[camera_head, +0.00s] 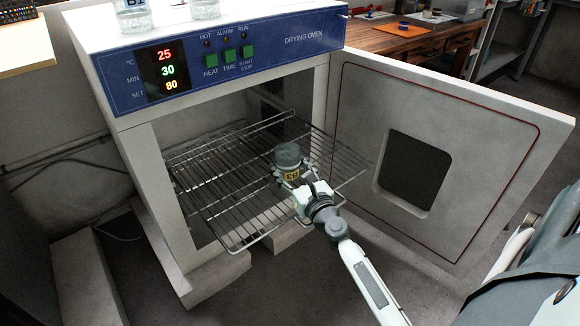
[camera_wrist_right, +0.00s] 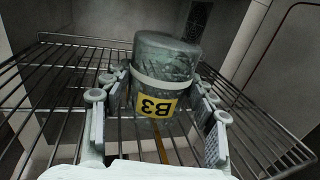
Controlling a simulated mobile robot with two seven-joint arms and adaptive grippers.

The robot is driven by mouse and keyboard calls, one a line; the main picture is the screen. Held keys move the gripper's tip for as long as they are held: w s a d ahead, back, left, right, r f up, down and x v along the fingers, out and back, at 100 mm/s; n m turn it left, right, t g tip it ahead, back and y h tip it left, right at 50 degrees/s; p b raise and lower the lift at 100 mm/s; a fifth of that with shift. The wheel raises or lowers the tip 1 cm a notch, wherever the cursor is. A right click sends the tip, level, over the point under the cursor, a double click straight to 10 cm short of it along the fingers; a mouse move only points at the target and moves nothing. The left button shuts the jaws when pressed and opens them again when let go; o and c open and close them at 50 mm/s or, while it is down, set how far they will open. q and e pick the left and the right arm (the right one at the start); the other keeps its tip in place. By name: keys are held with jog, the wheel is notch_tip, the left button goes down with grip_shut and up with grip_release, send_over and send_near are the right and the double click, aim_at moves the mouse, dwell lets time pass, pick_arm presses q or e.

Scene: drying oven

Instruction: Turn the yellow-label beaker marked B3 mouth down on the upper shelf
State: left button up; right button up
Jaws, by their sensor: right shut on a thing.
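The beaker marked B3 (camera_head: 288,158) has a yellow label and shows in the head view in front of the oven opening, over the wire shelf (camera_head: 215,205). The label reads upside down, and the closed end faces up, so the beaker is mouth down. In the right wrist view the beaker (camera_wrist_right: 166,62) stands between the fingers, slightly tilted in the picture. My left gripper is not in view.
The drying oven (camera_head: 215,60) has its door (camera_head: 450,130) swung open to the right, beside my arm. Two glass vessels (camera_head: 134,14) (camera_head: 205,8) stand on top of the oven. The wire shelf is bare to the left of the beaker.

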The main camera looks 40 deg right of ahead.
jog(key=shift+f+b, duration=0.25)
jog(key=shift+b, duration=0.05)
dwell(0.4)
jog(key=o, duration=1.3)
jog(key=shift+c, duration=0.2)
jog(key=shift+s, duration=0.1)
jog(key=s+a, duration=0.2)
jog(key=s, duration=0.9)
jog(key=shift+s, duration=0.35)
jog(key=shift+a, duration=0.1)
